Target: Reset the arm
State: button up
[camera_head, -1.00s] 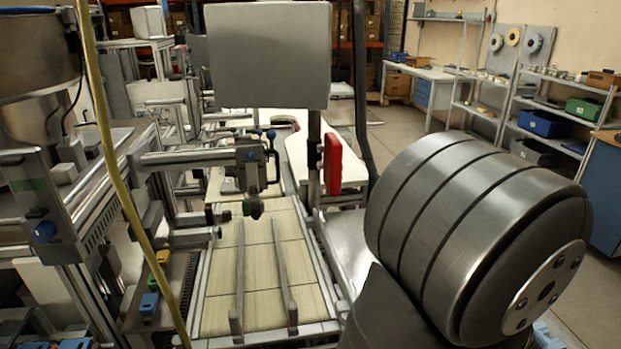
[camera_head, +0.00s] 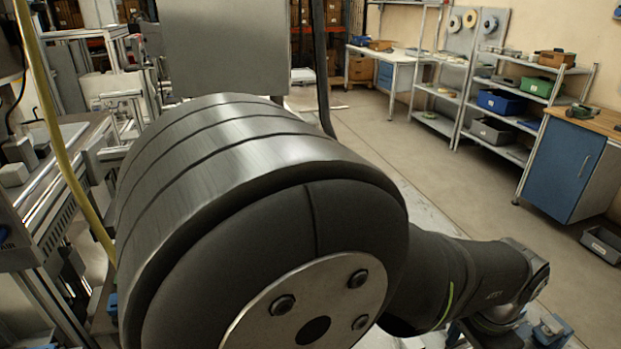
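My own arm fills the middle and lower part of the head view. A large ribbed metal and dark joint is close to the camera, and a dark link runs from it to the lower right. My gripper is not in view, so I cannot see whether it is open or shut. Several tape reels (camera_head: 470,18) hang on a grey board at the back right. They are far from the visible part of my arm.
A metal shelf (camera_head: 512,105) with blue, green and grey bins stands at the right, beside a blue cabinet (camera_head: 562,168). Machine frames (camera_head: 60,225) and a yellow hose (camera_head: 62,150) are at the left. A grey panel (camera_head: 222,45) stands behind my arm.

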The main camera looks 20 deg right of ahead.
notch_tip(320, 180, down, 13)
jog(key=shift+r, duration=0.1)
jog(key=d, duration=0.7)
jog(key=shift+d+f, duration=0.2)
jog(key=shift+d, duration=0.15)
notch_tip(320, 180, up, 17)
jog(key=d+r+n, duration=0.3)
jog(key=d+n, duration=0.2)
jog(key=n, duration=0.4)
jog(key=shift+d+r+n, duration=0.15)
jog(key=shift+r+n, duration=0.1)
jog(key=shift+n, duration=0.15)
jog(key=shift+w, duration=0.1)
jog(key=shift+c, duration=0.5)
